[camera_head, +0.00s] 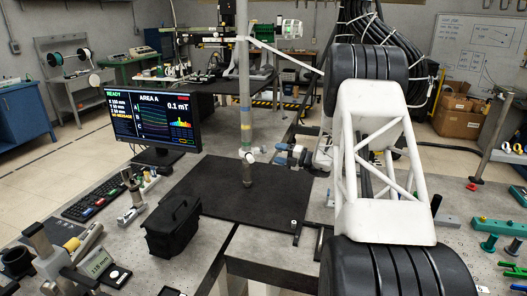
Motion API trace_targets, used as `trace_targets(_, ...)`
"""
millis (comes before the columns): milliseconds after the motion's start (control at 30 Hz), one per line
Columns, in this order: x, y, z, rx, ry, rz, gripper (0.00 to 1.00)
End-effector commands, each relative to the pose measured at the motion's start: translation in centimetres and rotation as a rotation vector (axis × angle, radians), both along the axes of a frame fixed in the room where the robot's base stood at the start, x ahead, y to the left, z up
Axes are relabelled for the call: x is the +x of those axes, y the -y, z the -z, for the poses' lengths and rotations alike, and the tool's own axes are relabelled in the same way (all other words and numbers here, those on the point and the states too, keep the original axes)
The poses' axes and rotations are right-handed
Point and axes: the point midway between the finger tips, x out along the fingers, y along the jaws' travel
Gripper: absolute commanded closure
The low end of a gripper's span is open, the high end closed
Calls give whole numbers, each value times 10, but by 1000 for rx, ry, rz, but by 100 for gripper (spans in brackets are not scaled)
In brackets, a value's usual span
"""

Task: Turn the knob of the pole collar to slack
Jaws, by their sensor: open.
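A pale vertical pole (245,95) stands on the black mat, left of my arm. A small white pole collar (248,155) sits low on it, just above the pole's dark lower part. The collar's knob is too small to tell apart clearly. My gripper (279,152) is at the collar's height, just right of it, pointing left towards the pole. It looks open and empty, with a small gap to the collar. The white lattice link of my arm hides part of my wrist.
The black mat (215,200) is mostly clear. A black bag (174,227) stands at its front left edge. A monitor (153,115) and a keyboard (95,197) are further left. Small fixtures (490,242) stand at the right. A bench with equipment is behind the pole.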

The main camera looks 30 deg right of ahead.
Motion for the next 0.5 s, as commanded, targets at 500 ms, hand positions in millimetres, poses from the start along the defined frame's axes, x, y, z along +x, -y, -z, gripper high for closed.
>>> trace_targets(500, 40, -35, -3, 0, 0, -1, 38)
